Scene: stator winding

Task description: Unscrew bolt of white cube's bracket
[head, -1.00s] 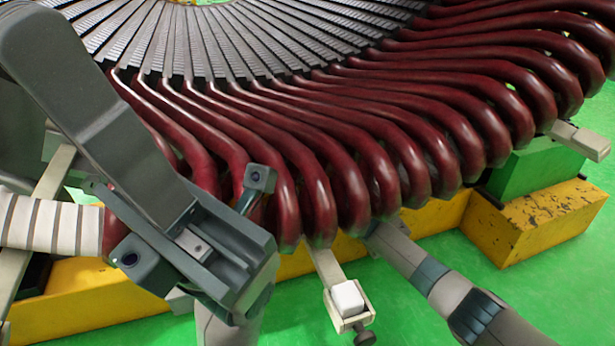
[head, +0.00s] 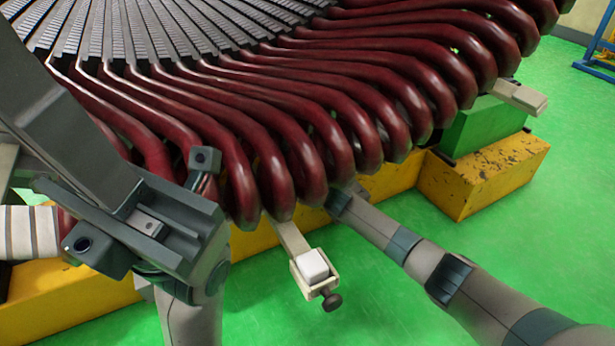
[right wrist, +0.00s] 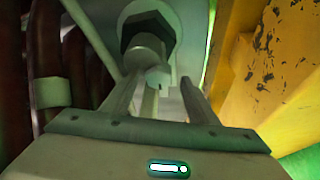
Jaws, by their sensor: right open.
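The white cube (head: 312,264) sits in a pale bracket (head: 297,274) at the end of a bar jutting out from under the red coils. The bracket's dark bolt (head: 331,299) sticks out at its front lower side. My right arm comes in from the lower right, and its hand goes under the coils, hidden in the head view. In the right wrist view my right gripper (right wrist: 159,88) is open. A grey cylinder with a dark hexagonal collar (right wrist: 147,35) is just ahead, its small end near the fingers. My left gripper (head: 143,207) is at the left, its jaw gap unclear.
Red coils (head: 270,150) of the stator overhang the area. Yellow blocks (head: 485,175) and a green block (head: 490,125) stand below, with another pale bar (head: 520,95) at the right. The green floor (head: 400,310) around the white cube is open.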

